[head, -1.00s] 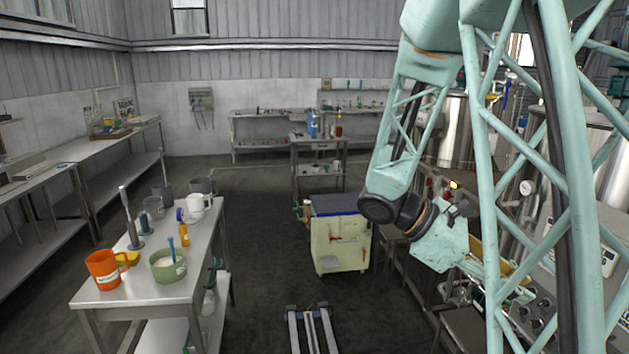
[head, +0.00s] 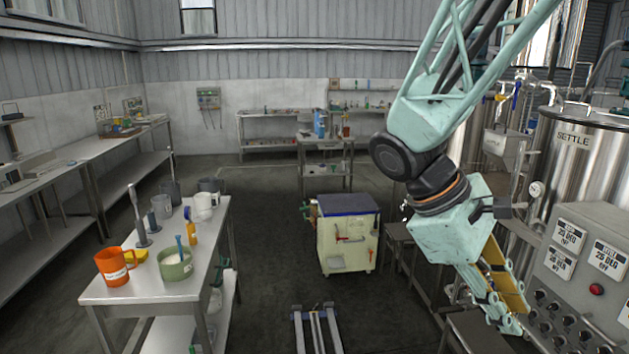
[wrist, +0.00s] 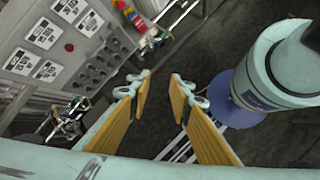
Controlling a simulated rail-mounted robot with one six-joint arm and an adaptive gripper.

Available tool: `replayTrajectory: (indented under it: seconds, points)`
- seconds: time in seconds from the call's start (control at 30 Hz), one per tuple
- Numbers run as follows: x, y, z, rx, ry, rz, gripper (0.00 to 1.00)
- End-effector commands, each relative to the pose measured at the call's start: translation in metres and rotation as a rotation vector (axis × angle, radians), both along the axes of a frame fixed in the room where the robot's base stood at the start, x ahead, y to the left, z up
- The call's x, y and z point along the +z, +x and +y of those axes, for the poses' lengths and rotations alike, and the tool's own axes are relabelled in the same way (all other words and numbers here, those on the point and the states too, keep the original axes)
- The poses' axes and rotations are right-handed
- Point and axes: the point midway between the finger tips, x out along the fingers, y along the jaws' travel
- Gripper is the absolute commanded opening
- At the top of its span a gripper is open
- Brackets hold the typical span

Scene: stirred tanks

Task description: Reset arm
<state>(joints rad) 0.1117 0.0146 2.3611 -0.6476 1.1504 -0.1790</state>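My arm hangs down on the right side of the head view, with its wrist bent. My gripper (head: 508,318) points down and to the right, in front of the grey control panel (head: 592,285). In the wrist view my gripper (wrist: 160,82) shows two yellow-padded fingers with a clear gap between the tips. Nothing is between them. The control panel (wrist: 75,55) with its labels and knobs is at the upper left of the wrist view.
A steel table (head: 120,291) at left holds an orange mug (head: 113,267), a green pot (head: 174,264) and other vessels. A cream cabinet (head: 347,240) stands mid-floor. A steel tank (head: 578,165) marked SETTLE is at right. Dark floor (head: 268,270) is clear between table and cabinet.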

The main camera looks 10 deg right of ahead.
Motion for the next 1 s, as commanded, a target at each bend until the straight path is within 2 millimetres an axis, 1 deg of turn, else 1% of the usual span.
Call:
replayTrajectory:
  seconds: [0.3, 1.0]
  points:
    - [0.009, -0.016, 0.04, -0.067, 0.077, -0.146, 0.19]
    - [0.028, -0.042, 0.126, -0.205, 0.274, -0.452, 0.19]
